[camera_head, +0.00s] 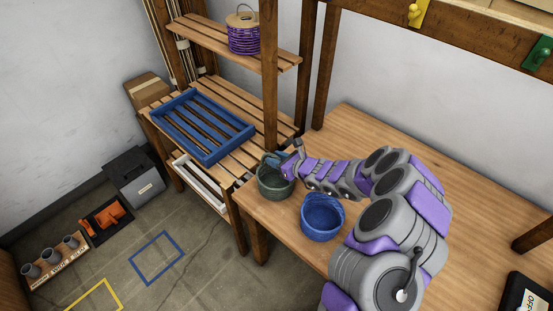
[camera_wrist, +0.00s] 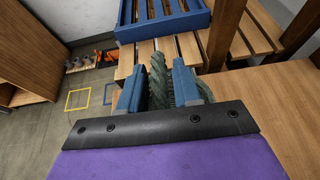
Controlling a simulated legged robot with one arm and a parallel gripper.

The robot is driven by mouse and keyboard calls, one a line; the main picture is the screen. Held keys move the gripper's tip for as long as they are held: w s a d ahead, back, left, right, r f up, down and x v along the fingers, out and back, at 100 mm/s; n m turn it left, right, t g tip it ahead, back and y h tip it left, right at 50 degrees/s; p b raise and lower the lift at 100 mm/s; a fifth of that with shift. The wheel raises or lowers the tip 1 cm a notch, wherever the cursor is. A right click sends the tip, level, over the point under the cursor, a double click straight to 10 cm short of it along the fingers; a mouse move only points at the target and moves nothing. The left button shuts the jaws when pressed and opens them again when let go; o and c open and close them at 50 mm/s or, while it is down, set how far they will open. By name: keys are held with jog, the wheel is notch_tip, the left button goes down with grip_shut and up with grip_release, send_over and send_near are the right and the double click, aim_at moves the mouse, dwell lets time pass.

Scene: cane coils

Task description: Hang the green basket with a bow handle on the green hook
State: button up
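The green basket (camera_head: 273,184) stands at the left end of the wooden table. My gripper (camera_head: 283,161) is right at its top and hides part of it. In the wrist view, the braided green handle (camera_wrist: 158,82) runs between my gripper's two blue fingers (camera_wrist: 159,88). The fingers stand close on both sides of the handle; I cannot tell whether they press on it. The green hook (camera_head: 538,53) is on the wooden rail at the upper right, far from my gripper, and nothing hangs on it.
A blue basket (camera_head: 322,217) stands just right of the green one, close to my arm. A yellow hook (camera_head: 417,12) is on the same rail. A slatted shelf with a blue tray (camera_head: 202,125) and a purple coil (camera_head: 244,38) stands left. The table's right part looks mostly clear.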

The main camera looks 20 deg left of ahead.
jog(key=shift+o, duration=1)
jog(key=shift+p, duration=0.35)
jog(key=p+v, duration=0.4)
jog(key=v, duration=1.3)
jog(key=shift+s, duration=0.4)
jog(key=shift+d, duration=0.1)
